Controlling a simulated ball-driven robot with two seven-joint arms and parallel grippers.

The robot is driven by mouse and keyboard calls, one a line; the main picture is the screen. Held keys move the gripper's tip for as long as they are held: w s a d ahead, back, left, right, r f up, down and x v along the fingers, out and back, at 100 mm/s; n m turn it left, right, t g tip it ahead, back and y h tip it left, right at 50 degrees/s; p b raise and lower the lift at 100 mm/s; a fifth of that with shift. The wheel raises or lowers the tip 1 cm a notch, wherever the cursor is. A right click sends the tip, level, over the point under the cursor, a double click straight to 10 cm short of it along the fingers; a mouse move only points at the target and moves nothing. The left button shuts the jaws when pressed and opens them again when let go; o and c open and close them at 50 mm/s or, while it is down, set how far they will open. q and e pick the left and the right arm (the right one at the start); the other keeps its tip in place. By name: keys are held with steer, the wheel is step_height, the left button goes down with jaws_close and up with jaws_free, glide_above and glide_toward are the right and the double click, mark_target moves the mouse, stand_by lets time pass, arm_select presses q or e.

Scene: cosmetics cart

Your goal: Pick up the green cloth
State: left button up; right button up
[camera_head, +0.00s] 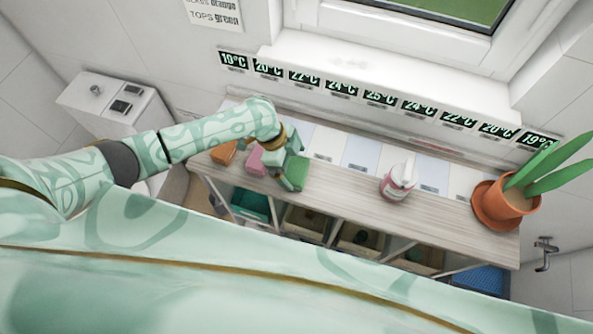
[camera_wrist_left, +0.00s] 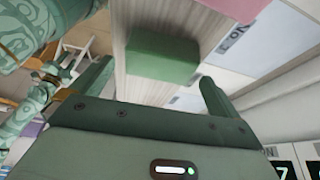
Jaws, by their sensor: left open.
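The green cloth (camera_head: 293,174) is a folded block lying on the wooden cart top, right of a pink cloth. It also shows in the left wrist view (camera_wrist_left: 161,58), just beyond and between my spread fingers. My left gripper (camera_head: 289,153) is open above the cart at the green cloth, its fingers partly covering it in the head view. In the left wrist view the jaws (camera_wrist_left: 152,88) have nothing between them; I cannot tell whether a finger touches the cloth. My right gripper is not in view.
The pink cloth (camera_head: 257,160) and an orange cloth (camera_head: 224,153) lie to the left. A pump bottle (camera_head: 398,182) and a potted plant (camera_head: 507,203) stand to the right. Bare cart top (camera_head: 345,187) lies between the green cloth and the bottle. Temperature displays line the wall behind.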

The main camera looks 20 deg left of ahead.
mark_target(297, 169)
arm_select(q)
steer(key=x, duration=0.3)
steer(key=shift+d+f+b, duration=0.1)
steer(key=shift+d+b, duration=0.05)
steer(key=shift+b, duration=0.15)
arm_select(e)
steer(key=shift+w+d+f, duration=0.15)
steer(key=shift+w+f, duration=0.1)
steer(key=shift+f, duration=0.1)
arm_select(q)
steer(key=c, duration=0.9)
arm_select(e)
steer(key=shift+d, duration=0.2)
arm_select(q)
step_height(297, 169, up, 3)
steer(key=shift+r+p, duration=0.15)
steer(key=shift+p, duration=0.3)
steer(key=s+r+p, duration=0.3)
steer(key=s+r, duration=0.6)
steer(key=s, duration=0.5)
steer(key=shift+d+r, duration=0.4)
steer(key=shift+d, duration=0.05)
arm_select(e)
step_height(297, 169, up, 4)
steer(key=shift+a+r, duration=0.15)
